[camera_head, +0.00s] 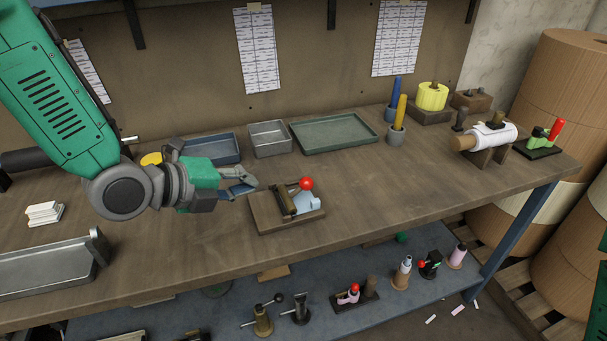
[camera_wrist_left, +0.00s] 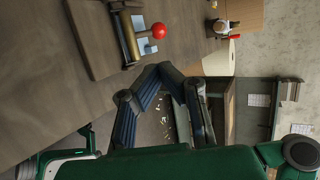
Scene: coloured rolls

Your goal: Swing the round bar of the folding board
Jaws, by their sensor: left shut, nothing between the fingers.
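The folding board (camera_head: 265,217) is a flat wooden base on the workbench, mid-view. A dark brassy round bar (camera_head: 283,201) lies across it, with a red ball knob (camera_head: 306,184) and a pale blue-grey piece (camera_head: 307,203) on its right side. In the left wrist view the board (camera_wrist_left: 88,45), brassy bar (camera_wrist_left: 130,38) and red knob (camera_wrist_left: 158,30) show at the top. My left gripper (camera_head: 251,184) is shut and empty, just left of the board and apart from the bar. Its fingertips meet in the left wrist view (camera_wrist_left: 161,68). My right gripper is not in view.
Behind stand a blue tray (camera_head: 213,150), a metal bin (camera_head: 269,139) and a green tray (camera_head: 335,133). A metal trough (camera_head: 45,270) lies at left front. A white roll on a stand (camera_head: 491,136) is at right. Bench right of the board is clear.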

